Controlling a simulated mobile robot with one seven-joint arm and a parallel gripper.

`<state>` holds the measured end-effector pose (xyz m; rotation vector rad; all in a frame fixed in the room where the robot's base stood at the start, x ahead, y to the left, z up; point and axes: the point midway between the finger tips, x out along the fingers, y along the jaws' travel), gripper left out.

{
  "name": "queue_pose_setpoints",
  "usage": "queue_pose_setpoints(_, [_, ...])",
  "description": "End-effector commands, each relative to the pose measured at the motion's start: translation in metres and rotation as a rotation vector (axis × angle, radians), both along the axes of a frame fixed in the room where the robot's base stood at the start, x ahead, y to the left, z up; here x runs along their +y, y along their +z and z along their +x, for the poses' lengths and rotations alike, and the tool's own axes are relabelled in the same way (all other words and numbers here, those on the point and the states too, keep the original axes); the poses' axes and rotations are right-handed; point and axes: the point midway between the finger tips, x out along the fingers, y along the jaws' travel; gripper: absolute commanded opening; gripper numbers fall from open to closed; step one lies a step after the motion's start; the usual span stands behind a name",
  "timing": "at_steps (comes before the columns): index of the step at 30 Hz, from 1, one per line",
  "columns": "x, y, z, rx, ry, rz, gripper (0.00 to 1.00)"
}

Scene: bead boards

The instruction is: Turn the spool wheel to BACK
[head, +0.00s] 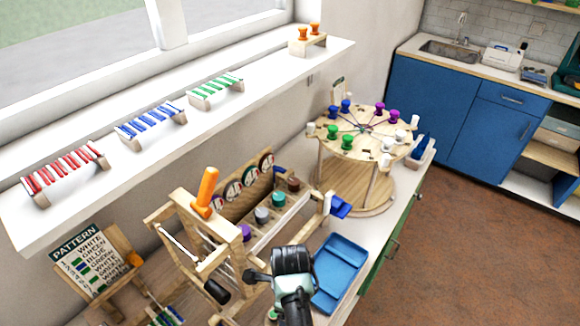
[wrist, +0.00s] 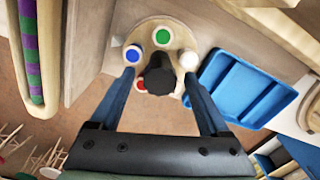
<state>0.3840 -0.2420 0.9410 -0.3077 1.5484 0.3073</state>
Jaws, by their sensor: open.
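A small round wooden wheel (wrist: 180,38) with blue, green, white and red round spools on it and a black knob (wrist: 158,78) at its middle shows in the wrist view. It looks like the spool wheel. The green spool is at its top, blue left, white right, red partly hidden below the knob. My gripper (wrist: 159,76) is open, with one finger on either side of the knob; I cannot tell if they touch it. In the head view my gripper (head: 292,290) covers most of this wheel. No BACK label can be read.
A blue tray (head: 340,272) lies right of the wheel. A wooden loom frame (head: 190,235) with an orange handle stands to the left. A round wooden stand (head: 345,145) with coloured bobbins is behind. A pattern card (head: 88,262) stands at the left; beaded racks line the sill (head: 110,180).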

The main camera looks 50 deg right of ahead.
Motion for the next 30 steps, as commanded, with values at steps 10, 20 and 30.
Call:
queue_pose_setpoints(10, [0.0001, -0.001, -0.0002, 0.0, 0.0, 0.0, 0.65])
queue_pose_setpoints(20, [0.0003, -0.0008, -0.0001, 0.001, 0.001, 0.001, 0.06])
queue_pose_setpoints(30, [0.0004, 0.0, -0.0002, 0.002, 0.029, 0.001, 0.0])
